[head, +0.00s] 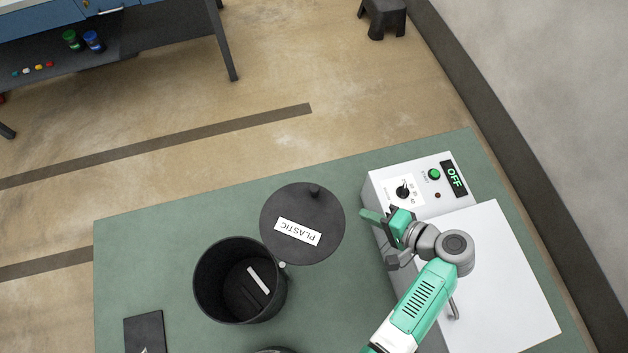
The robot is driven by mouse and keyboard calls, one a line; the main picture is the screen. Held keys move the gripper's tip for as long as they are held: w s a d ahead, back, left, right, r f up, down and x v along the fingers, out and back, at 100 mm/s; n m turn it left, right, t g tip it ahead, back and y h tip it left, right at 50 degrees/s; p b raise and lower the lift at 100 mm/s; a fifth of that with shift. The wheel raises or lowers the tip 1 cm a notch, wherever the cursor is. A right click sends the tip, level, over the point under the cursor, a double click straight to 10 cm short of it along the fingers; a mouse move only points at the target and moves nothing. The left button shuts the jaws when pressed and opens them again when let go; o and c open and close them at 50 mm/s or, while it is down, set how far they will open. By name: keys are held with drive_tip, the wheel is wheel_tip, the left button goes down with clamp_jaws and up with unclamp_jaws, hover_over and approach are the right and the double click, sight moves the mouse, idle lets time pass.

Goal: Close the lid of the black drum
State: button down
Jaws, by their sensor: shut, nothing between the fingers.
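The black drum (212,302) stands open on the green table, and its dark inside shows a pale strip. Its round black lid (325,222) is swung out to the drum's upper right, with a white label reading PLASTIC and a small knob at its far edge. A small light hinge piece (282,265) sits where lid and drum rim meet. My gripper (368,215) is shut and empty, to the right of the lid, by the left side of the white machine. The picture does not show clearly whether it touches the machine.
The white washer machine (515,290) with a knob, green button and OFF display stands on the right of the green table (140,255). A black flat object (145,330) lies at the lower left. Another dark round rim (272,350) shows at the bottom edge.

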drive_tip(key=b, duration=0.2)
approach(318, 192)
drive_tip(key=f, duration=0.1)
drive_tip(key=a+f, duration=0.1)
drive_tip(key=f, duration=0.1)
drive_tip(key=shift+w+f, duration=0.15)
drive_tip(key=shift+w+a, duration=0.65)
drive_tip(key=shift+a, duration=0.3)
drive_tip(key=shift+w+a, duration=0.6)
drive_tip(key=shift+a, duration=0.35)
